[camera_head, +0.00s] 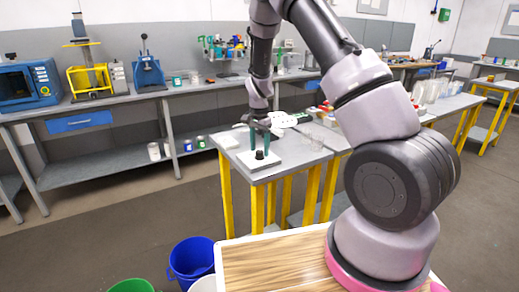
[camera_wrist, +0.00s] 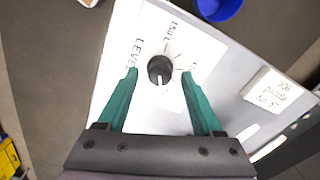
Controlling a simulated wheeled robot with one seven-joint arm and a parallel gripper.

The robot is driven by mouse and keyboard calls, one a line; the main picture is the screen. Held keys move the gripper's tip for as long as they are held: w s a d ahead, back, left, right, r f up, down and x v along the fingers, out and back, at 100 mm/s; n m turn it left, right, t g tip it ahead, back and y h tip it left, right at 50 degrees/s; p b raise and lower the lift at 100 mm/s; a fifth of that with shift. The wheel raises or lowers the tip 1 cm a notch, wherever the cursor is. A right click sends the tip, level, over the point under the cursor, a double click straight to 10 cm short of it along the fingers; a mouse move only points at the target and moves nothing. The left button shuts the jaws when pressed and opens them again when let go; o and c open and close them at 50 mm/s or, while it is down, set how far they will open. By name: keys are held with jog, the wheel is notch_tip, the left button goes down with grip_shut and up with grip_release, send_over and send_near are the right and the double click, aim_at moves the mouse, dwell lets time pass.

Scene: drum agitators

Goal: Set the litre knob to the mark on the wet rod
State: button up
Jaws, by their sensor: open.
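The litre knob (camera_wrist: 160,66) is black and round, with a white pointer line that points down in the wrist view. It stands on a white plate (camera_wrist: 203,45) lettered "LEVEL" and "150 L", with short dial marks around the knob. In the head view the knob (camera_head: 260,155) sits near the front corner of a grey table. My gripper (camera_wrist: 159,75) has two green fingers, one on each side of the knob, with gaps between. It is open and holds nothing. In the head view my gripper (camera_head: 260,149) points down over the plate. I cannot make out the wet rod.
White items (camera_head: 290,119) and clear vessels (camera_head: 318,138) are on the grey table behind my gripper. Blue (camera_head: 190,259) and green (camera_head: 131,286) buckets stand on the floor in front.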

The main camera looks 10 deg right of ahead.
notch_tip(320, 180, up, 10)
jog(key=shift+r, duration=0.15)
dwell(0.3)
notch_tip(320, 180, up, 10)
jog(key=r+n+t+y, duration=0.1)
send_over(260, 151)
jog(key=s+d, duration=0.2)
jog(key=s, duration=0.3)
jog(key=s+d+r+n+t+y, duration=0.1)
jog(key=s+d+r+n+t, duration=0.1)
jog(key=s+r, duration=0.55)
jog(key=s+r+n+t, duration=0.1)
jog(key=s+r+t, duration=0.1)
jog(key=s, duration=0.7)
jog(key=s+d+r+n+t, duration=0.1)
jog(key=s+r, duration=0.3)
jog(key=s, duration=0.4)
jog(key=shift+s+d+r+n+t, duration=0.2)
jog(key=shift+s+r+n+t, duration=0.15)
jog(key=shift+n+t, duration=0.25)
